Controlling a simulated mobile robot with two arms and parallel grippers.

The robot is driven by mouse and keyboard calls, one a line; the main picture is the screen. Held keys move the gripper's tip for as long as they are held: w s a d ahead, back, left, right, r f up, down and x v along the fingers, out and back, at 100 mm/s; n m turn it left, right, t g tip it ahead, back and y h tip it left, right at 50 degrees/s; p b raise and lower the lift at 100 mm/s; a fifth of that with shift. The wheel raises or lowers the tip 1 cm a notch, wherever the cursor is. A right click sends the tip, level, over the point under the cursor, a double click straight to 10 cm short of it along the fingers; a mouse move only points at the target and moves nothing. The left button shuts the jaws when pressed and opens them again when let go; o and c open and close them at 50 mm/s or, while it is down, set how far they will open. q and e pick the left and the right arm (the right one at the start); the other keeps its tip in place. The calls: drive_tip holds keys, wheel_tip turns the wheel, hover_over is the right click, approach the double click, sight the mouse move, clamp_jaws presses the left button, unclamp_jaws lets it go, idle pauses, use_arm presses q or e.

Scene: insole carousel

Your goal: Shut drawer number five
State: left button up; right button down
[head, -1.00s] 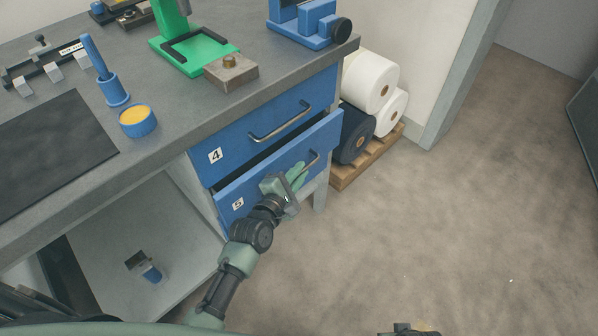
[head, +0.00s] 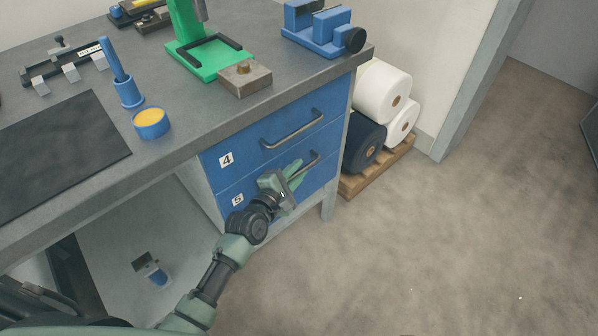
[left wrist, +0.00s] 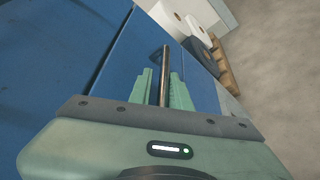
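Drawer number five (head: 322,180) is the lower blue drawer under the bench. Its front looks flush with drawer number four (head: 245,150) above it, with only a thin seam between them. Its metal handle (head: 314,161) also shows in the left wrist view (left wrist: 165,72), running between my fingers. The fingers hide part of the handle in the head view. My right gripper is not in view.
The grey bench top (head: 195,130) above holds a green press frame (head: 190,55), a metal block (head: 245,78) and a blue cup (head: 151,123). White and dark rolls (head: 363,142) lie on a wooden pallet (head: 375,172) right of the drawers. The floor in front is clear.

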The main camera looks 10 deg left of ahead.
use_arm(q)
drive_tip(key=shift+s, duration=0.1)
